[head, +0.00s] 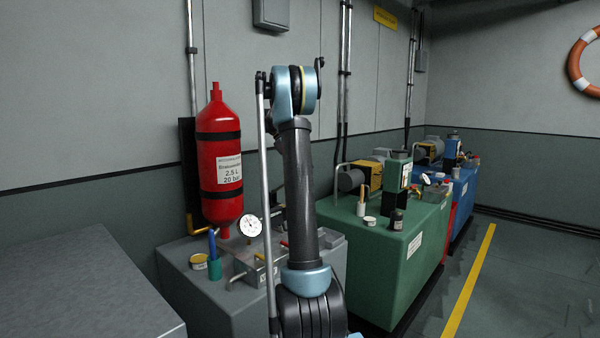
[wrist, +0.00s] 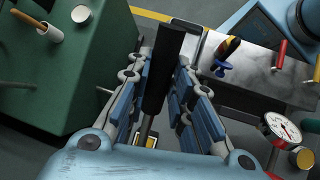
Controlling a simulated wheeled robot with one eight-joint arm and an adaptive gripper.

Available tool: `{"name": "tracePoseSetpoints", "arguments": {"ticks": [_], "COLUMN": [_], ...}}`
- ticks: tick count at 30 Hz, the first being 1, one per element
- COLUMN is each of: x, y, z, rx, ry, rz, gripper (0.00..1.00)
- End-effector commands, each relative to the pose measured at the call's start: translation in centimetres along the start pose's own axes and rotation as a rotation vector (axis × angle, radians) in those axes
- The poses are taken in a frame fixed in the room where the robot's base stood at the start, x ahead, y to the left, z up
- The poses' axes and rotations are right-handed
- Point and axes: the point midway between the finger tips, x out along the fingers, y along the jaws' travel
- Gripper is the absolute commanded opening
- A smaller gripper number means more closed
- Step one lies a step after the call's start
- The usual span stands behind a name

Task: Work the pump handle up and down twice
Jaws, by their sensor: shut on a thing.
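The pump handle shows in the wrist view as a black grip (wrist: 166,62) on a thin metal rod (wrist: 149,124). My gripper (wrist: 165,80) has its blue-padded fingers on both sides of the black grip and is shut on it. The handle runs up the middle of that view between the fingers. In the head view my arm stands in front of the grey console (head: 205,315), and I cannot make out the gripper or handle there. The pump's foot is not clear in either view.
A red cylinder (head: 220,165) and a round gauge (head: 249,226) stand by the grey console. The wrist view also shows the gauge (wrist: 282,127), red levers (wrist: 281,54) and a blue knob (wrist: 221,69). A green console (head: 385,260) stands to the right.

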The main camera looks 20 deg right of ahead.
Motion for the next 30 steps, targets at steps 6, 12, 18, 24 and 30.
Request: {"name": "tracePoseSetpoints", "arguments": {"ticks": [6,12,18,24,30], "x": [0.0,0.0,-0.7,-3.7,-7.6], "y": [0.0,0.0,0.0,0.0,0.0], "z": [-0.1,0.0,-0.1,-0.1,-0.2], "rx": [-0.001,0.000,-0.001,-0.002,-0.002], "ry": [0.002,0.002,0.002,0.002,0.002], "rz": [0.000,0.000,0.001,0.001,0.001], "gripper": [0.41,0.41,0.41,0.41,0.41]}}
